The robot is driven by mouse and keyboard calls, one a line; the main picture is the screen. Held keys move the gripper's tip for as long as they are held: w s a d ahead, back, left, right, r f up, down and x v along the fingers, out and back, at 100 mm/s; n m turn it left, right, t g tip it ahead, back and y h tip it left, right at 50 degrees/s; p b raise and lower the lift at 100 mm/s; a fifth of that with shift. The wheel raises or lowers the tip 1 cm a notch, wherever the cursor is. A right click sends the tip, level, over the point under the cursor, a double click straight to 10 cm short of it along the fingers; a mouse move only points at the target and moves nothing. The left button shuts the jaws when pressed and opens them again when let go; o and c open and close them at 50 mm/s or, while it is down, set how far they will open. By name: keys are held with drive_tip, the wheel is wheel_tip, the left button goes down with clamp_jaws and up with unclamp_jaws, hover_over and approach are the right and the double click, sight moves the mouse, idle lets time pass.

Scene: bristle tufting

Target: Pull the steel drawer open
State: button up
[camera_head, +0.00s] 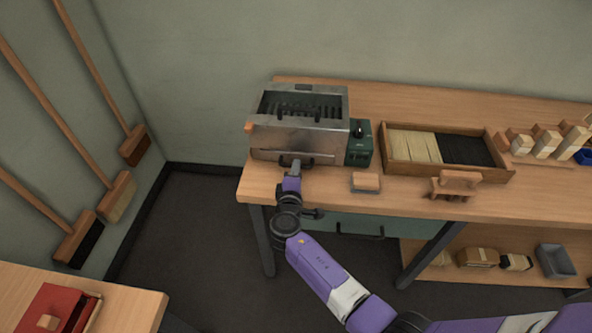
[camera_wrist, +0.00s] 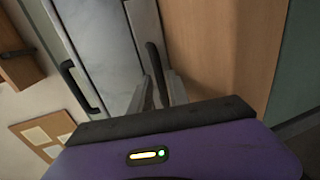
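The steel drawer (camera_head: 268,155) is the low front part of a steel box unit (camera_head: 285,135) on the workbench and looks closed. Its dark bar handle (camera_wrist: 154,62) shows in the wrist view, and partly in the head view (camera_head: 284,162). My gripper (camera_head: 294,166) is at this handle, in front of the drawer. In the wrist view its two grey fingers (camera_wrist: 160,92) lie on either side of the handle. Whether they press on it cannot be told.
A second dark handle (camera_wrist: 75,84) sits higher on the unit. A green box (camera_head: 359,143) stands at its right, with a brush block (camera_head: 366,182) near the bench edge. A wooden tray (camera_head: 397,166) lies further right. Below the bench is a green drawer front (camera_head: 350,226).

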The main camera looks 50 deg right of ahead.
drive_tip(key=shift+c, duration=0.2)
clamp_jaws()
idle(1.3)
